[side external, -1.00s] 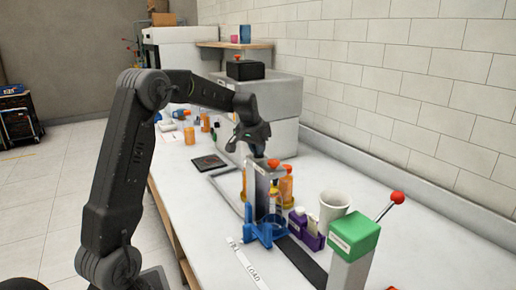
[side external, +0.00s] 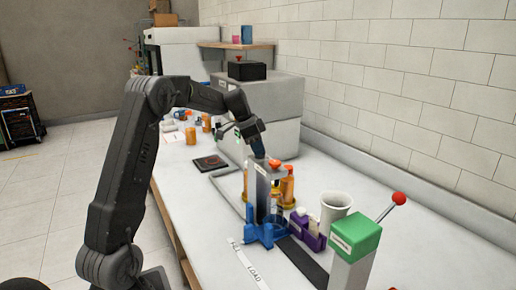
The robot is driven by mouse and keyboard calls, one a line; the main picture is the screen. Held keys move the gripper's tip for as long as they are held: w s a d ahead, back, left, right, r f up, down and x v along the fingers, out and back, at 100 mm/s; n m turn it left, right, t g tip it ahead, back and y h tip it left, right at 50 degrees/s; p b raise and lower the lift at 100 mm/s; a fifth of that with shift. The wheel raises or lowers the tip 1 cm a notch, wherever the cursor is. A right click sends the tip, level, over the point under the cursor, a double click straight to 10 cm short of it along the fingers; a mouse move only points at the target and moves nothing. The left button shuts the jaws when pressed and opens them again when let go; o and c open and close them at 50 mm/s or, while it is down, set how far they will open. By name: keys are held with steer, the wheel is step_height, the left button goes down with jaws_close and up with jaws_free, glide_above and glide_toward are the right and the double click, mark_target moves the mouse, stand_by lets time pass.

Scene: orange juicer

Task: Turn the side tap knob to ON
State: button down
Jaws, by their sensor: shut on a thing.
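A grey upright column (side external: 262,190) stands at the middle of the bench, with an orange-red knob (side external: 274,163) near its top. A blue holder (side external: 267,233) with a clear cup (side external: 276,212) is at its foot. My gripper (side external: 258,152) points down at the column's top, just left of the orange-red knob. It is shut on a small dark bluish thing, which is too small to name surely. I cannot tell whether it touches the column. No ON mark can be read, and I cannot tell which part is the side tap knob.
Orange bottles (side external: 287,185) stand behind the column. A purple caddy (side external: 308,232) and a white cup (side external: 334,208) are to the right. A green-topped post (side external: 355,237) with a red-balled lever stands in front. A FILL/LOAD strip (side external: 249,264) lies at the near edge.

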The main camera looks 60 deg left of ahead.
steer(key=shift+w+a+m+g+h, duration=0.1)
steer(key=shift+m+g+h, duration=0.15)
steer(key=shift+m, duration=0.7)
steer(key=shift+a+m+g+h, duration=0.15)
steer(key=shift+m+h, duration=0.2)
steer(key=shift+m, duration=0.6)
steer(key=shift+d, duration=0.15)
steer(key=c, duration=1.1)
jaws_free()
steer(key=shift+c, duration=0.2)
steer(key=v, duration=1.4)
steer(key=shift+w, duration=0.15)
